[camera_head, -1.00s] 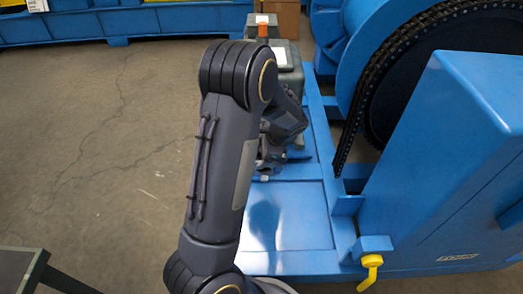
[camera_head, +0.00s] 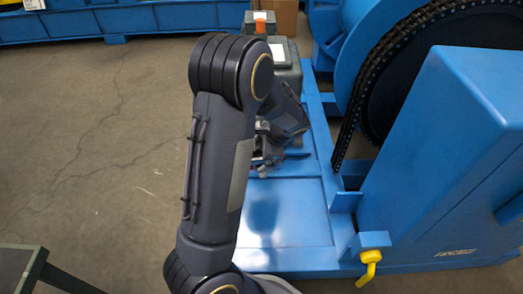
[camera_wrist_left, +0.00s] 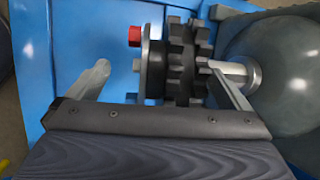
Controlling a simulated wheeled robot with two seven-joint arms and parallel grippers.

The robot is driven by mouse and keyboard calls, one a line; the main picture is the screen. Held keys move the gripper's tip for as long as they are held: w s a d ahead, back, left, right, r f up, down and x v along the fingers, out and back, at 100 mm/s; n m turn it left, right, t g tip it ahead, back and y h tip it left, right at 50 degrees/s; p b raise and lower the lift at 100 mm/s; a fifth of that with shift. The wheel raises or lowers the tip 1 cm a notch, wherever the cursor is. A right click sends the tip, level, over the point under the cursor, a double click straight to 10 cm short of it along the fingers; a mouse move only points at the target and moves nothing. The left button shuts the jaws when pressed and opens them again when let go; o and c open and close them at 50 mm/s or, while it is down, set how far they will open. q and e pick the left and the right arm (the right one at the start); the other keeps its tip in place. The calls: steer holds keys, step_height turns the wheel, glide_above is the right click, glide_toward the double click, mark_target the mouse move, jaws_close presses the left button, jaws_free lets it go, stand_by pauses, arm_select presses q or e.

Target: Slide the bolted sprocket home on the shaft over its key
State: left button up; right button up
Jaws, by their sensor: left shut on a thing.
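The dark toothed sprocket (camera_wrist_left: 187,62) shows in the left wrist view, with a plate and a hex bolt head (camera_wrist_left: 137,65) on its left side. A red block-like part (camera_wrist_left: 134,36) sits above that bolt head. The bright shaft (camera_wrist_left: 238,72) comes from the grey motor housing (camera_wrist_left: 275,65) on the right and points at the sprocket. The key is not visible. My left gripper (camera_wrist_left: 160,70) is shut on the sprocket, which lies between its fingers; the contact is unclear. In the head view my left gripper (camera_head: 265,155) is mostly behind my arm. My right gripper is not in view.
The grey motor (camera_head: 285,72) stands at the back of the blue base frame (camera_head: 290,215). A large chain wheel (camera_head: 415,75) and a blue housing (camera_head: 450,160) stand close on the right. A yellow handle (camera_head: 369,268) sticks out in front. Open floor lies left.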

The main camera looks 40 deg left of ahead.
arm_select(q)
steer(key=shift+g+h, duration=0.3)
steer(key=shift+g, duration=0.3)
steer(key=s+d, duration=0.1)
steer(key=s+d+f, duration=0.1)
steer(key=s, duration=0.1)
steer(key=s+d+f, duration=0.1)
steer(key=shift+s+f, duration=0.1)
steer(key=shift+s, duration=0.05)
steer(key=o, duration=1.6)
steer(key=shift+c, duration=0.2)
steer(key=w+d+r+t+p, duration=0.1)
steer(key=w+r+p, duration=0.3)
steer(key=r, duration=0.5)
